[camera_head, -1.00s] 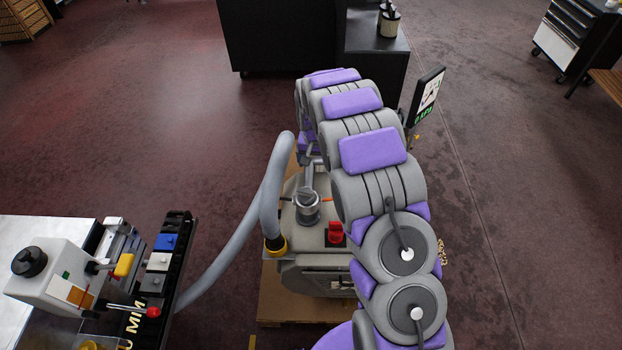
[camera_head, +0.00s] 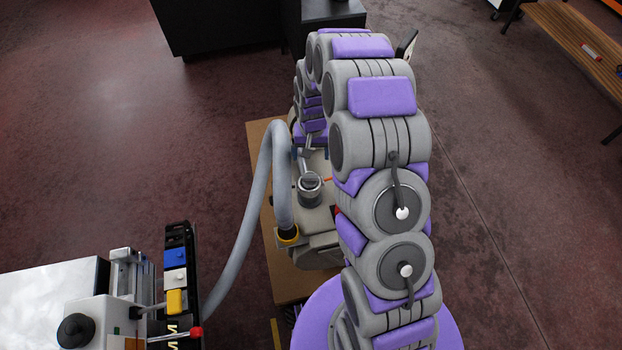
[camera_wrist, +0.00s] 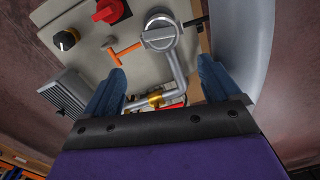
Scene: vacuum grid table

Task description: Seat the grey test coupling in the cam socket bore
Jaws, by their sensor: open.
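A grey metal round fitting (camera_head: 310,186) stands upright on top of a beige-grey machine. It also shows in the wrist view (camera_wrist: 159,34), where a bent grey metal pipe runs from it between my fingers. I cannot tell whether this fitting is the cam socket, the test coupling, or both together. My gripper (camera_wrist: 162,68) is open, with its blue fingers apart over the machine. The bent pipe appears between the fingers, but I see no grip on it.
A thick grey hose (camera_head: 246,215) arches left of the fitting. The machine has an orange T-handle (camera_wrist: 124,52), a red knob (camera_wrist: 110,10) and a black knob (camera_wrist: 66,39). A black rack (camera_head: 182,232) with blue and white blocks edges the table (camera_head: 45,290) at lower left.

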